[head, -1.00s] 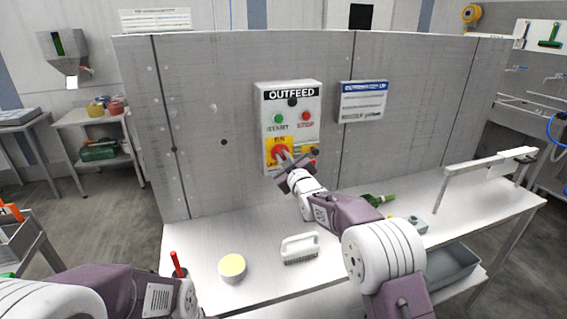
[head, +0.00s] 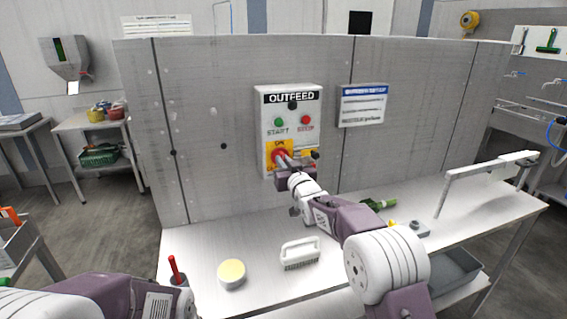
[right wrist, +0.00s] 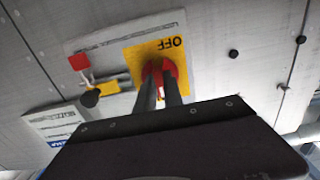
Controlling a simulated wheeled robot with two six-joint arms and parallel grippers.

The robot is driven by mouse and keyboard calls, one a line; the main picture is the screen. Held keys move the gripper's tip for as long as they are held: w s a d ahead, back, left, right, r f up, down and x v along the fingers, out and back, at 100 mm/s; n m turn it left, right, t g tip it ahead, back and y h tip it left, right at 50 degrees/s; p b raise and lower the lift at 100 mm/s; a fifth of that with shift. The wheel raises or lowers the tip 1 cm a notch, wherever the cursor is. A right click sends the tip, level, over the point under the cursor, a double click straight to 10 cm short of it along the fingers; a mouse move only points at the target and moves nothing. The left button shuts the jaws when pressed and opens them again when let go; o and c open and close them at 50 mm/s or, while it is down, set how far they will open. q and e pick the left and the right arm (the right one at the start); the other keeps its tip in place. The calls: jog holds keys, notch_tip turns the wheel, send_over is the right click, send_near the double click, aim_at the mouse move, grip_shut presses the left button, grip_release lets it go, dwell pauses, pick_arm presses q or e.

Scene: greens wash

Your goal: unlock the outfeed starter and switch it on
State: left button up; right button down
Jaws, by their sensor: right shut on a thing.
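The outfeed starter (head: 291,110) is a pale grey box on the upright panel, with a green START button (head: 278,122) and a red STOP button (head: 306,120). My right gripper (right wrist: 162,82) is shut on the red switch knob (right wrist: 172,69), which sits on a yellow plate (right wrist: 128,57) with ON at its top and OFF at its bottom. A yellow hasp (right wrist: 109,87) with a dark knob (right wrist: 91,98) is beside the plate. A red padlock (right wrist: 79,62) is near it; whether its shackle passes through the hasp I cannot tell. My left gripper is out of view.
A notice (head: 362,105) hangs right of the starter. Open air lies before the panel's left part.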

jog(key=shift+f, duration=0.25)
jog(key=c, duration=1.5)
grip_release()
jog(key=shift+r, duration=0.15)
jog(key=shift+s, duration=0.1)
jog(key=b+v, duration=0.2)
jog(key=v, duration=0.7)
jog(key=shift+r, duration=0.1)
